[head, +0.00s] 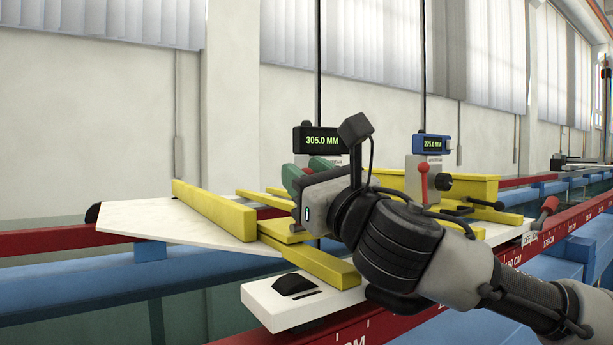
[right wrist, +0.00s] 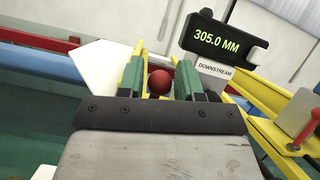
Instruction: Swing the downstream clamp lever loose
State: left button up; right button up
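The downstream carriage's black gauge (head: 322,140) reads 305.0 MM; in the right wrist view its gauge (right wrist: 222,40) stands above a DOWNSTREAM label (right wrist: 214,70). The red knob of the downstream clamp lever (right wrist: 160,82) shows between the green fingers of my right gripper (right wrist: 160,84). The fingers are apart, with narrow gaps beside the knob; no firm grip is visible. In the head view my right gripper (head: 306,172) is at the downstream carriage and its wrist hides the lever. The lever's shaft is hidden. My left gripper is not in view.
A second carriage with a blue gauge (head: 432,144) reading 275.0 MM and an upright red lever (head: 422,178) stands to the right. Yellow beams (head: 213,208) and a white plate (head: 170,222) lie left of my gripper. Red rails (head: 60,241) run along the flume.

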jog(key=b+v, duration=0.4)
jog(key=v, duration=0.7)
jog(key=shift+f+b, duration=0.1)
jog(key=shift+b, duration=0.2)
jog(key=shift+c, duration=0.3)
